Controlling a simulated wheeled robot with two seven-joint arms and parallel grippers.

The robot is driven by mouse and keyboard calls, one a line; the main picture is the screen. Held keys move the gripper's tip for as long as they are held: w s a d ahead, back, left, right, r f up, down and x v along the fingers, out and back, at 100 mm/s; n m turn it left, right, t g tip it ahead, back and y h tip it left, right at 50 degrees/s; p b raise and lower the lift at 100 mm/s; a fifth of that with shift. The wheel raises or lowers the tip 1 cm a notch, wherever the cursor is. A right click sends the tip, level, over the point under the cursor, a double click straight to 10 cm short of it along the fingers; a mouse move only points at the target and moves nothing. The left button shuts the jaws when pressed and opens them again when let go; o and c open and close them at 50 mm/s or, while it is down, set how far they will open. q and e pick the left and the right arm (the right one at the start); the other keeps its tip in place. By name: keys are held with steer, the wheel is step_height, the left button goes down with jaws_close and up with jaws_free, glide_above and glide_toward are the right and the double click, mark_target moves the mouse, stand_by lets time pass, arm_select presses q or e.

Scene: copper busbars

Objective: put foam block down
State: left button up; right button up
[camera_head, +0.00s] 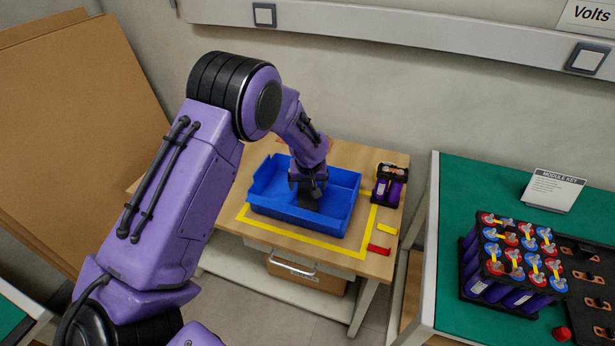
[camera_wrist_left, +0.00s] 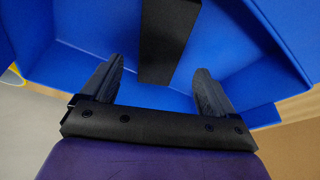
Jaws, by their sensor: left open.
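A blue bin (camera_head: 335,222) sits on the small wooden table inside a yellow tape outline. My left gripper (camera_head: 310,190) points down into the bin. The dark foam block (camera_head: 309,204) shows just below it, inside the bin. In the left wrist view my left gripper (camera_wrist_left: 158,82) is open, its two fingers well apart. The foam block (camera_wrist_left: 167,40) lies beyond the fingertips, in line with the gap, with blue bin floor (camera_wrist_left: 222,50) around it. I cannot tell whether a finger touches it. My right gripper is not in view.
A dark battery holder with purple cells (camera_head: 388,184) stands right of the bin. A yellow piece (camera_head: 388,229) and a red piece (camera_head: 378,249) lie near the table's right edge. A green table (camera_head: 455,200) further right carries a battery module (camera_head: 510,262) and a sign (camera_head: 552,190).

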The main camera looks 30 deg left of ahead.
arm_select(q)
steer(key=v, duration=0.6)
steer(key=shift+s+r, duration=0.2)
steer(key=shift+r, duration=0.2)
